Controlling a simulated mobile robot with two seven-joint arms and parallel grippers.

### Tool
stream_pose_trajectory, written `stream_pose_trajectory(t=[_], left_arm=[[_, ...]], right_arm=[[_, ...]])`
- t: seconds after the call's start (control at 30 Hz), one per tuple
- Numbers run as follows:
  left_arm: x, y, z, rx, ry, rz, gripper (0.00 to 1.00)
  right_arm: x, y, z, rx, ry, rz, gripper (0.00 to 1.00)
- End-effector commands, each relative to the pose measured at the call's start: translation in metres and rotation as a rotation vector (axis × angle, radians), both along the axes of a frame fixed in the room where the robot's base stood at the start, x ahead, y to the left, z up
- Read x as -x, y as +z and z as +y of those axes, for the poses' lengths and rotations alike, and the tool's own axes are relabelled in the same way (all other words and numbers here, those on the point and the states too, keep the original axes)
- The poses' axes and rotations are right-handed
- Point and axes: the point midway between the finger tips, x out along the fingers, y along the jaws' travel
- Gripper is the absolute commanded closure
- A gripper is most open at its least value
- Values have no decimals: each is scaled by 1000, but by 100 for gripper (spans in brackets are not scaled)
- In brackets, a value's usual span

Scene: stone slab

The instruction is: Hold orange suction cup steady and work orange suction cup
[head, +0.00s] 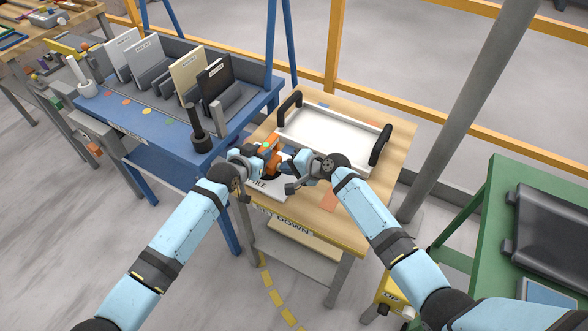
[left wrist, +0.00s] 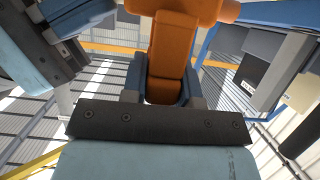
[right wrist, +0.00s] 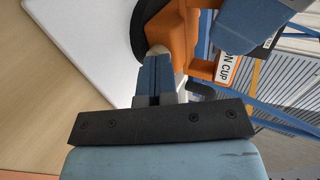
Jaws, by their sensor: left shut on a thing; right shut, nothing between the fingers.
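The orange suction cup (head: 268,148) is over the near left part of the small wooden table, at a pale tile with dark lettering (head: 262,187). My left gripper (head: 262,155) is shut on its orange body, which also fills the jaws in the left wrist view (left wrist: 172,55). My right gripper (head: 296,180) is shut and empty. In the right wrist view its closed fingertips (right wrist: 157,52) are close beside the orange body (right wrist: 187,40) and the black round pad (right wrist: 150,18). I cannot tell whether they touch it. My grippers hide part of the cup.
A white tray (head: 326,131) with black handles takes up the back of the wooden table (head: 392,113). A blue rack bench (head: 150,118) with upright slabs and a black post tool (head: 199,135) stands left. A green bench (head: 478,225) and a grey pole (head: 462,120) are right.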

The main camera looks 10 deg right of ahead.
Motion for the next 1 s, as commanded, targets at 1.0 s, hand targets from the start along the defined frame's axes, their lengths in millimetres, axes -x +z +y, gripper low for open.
stream_pose_trajectory(t=[1.0], left_arm=[[1, 0, -2, 3, -3, 2, 100]], right_arm=[[74, 50, -102, 1, 0, -1, 100]])
